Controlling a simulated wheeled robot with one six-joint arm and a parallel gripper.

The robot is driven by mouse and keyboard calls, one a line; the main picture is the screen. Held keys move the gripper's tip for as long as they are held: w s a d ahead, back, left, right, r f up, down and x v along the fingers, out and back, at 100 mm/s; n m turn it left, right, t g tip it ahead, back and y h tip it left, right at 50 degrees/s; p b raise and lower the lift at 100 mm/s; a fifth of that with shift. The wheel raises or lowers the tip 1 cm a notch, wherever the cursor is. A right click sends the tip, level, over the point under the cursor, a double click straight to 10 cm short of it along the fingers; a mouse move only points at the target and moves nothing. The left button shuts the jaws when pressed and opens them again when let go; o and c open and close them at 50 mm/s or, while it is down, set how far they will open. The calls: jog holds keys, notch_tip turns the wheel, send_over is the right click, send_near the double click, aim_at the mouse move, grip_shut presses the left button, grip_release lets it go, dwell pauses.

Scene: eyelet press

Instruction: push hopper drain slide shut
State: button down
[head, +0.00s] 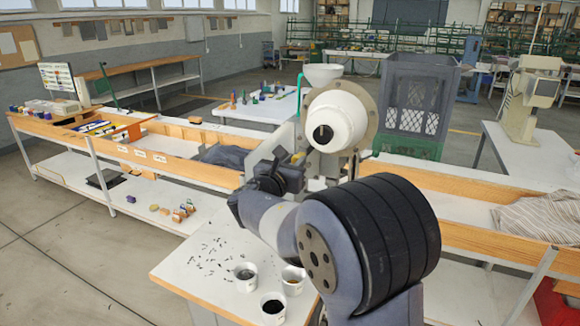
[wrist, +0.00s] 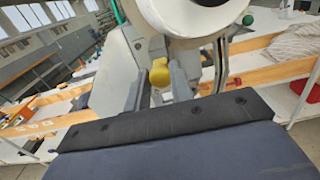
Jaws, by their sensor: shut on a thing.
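The press's white rounded hopper (head: 345,112) has a dark round opening or cap on its face. It also fills the top of the wrist view (wrist: 190,12). A yellow knob (wrist: 160,74), which looks like the drain slide's handle, sits below the hopper; a little of it shows in the head view (head: 298,157). My gripper (wrist: 160,85) is shut on the yellow knob, one finger on each side. In the head view my gripper (head: 288,168) reaches up to the press's left side. The slide plate and the drain opening are hidden, so the slide's position cannot be told.
A white table (head: 180,268) at the front holds scattered small dark pieces and several white cups (head: 245,277). A long wooden-edged bench (head: 470,240) runs behind the press, with dark cloth (head: 235,157) and striped cloth (head: 540,217) on it. A grey crate (head: 415,95) stands behind right.

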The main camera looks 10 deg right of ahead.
jog(key=shift+x, duration=0.8)
jog(key=shift+r, duration=0.1)
jog(key=c, duration=1.2)
grip_release()
jog(key=shift+d, duration=0.1)
jog(key=shift+c, duration=0.2)
jog(key=b+v, duration=0.3)
jog(key=v, duration=0.7)
jog(key=shift+s+a, duration=0.3)
